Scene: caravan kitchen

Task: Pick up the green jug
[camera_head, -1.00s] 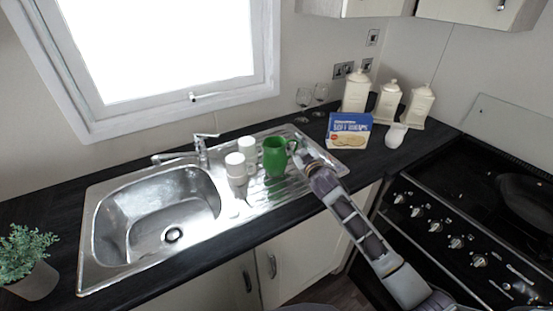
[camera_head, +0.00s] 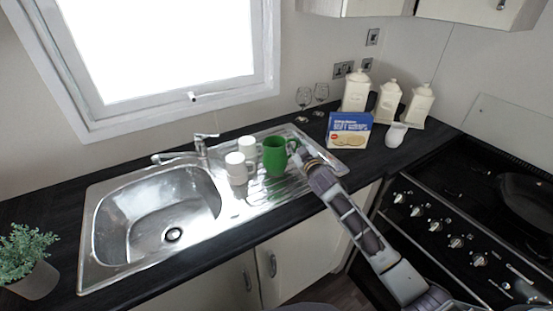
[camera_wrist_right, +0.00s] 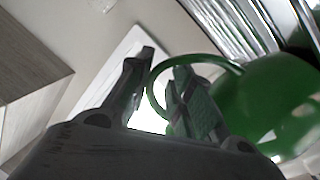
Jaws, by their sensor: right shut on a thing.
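The green jug (camera_head: 274,157) stands upright on the ribbed steel drainer, right of two white mugs. Its handle faces right, toward my right gripper (camera_head: 297,153). In the right wrist view the jug's body (camera_wrist_right: 262,105) fills the right side, and its looped handle passes between the fingers of my right gripper (camera_wrist_right: 162,85). The right gripper is shut on the handle. From the head, its fingertips are small and partly merge with the handle. My left gripper is not in view.
White mugs (camera_head: 236,169) stand close left of the jug. The sink basin (camera_head: 160,215) lies further left. The hob is at the right.

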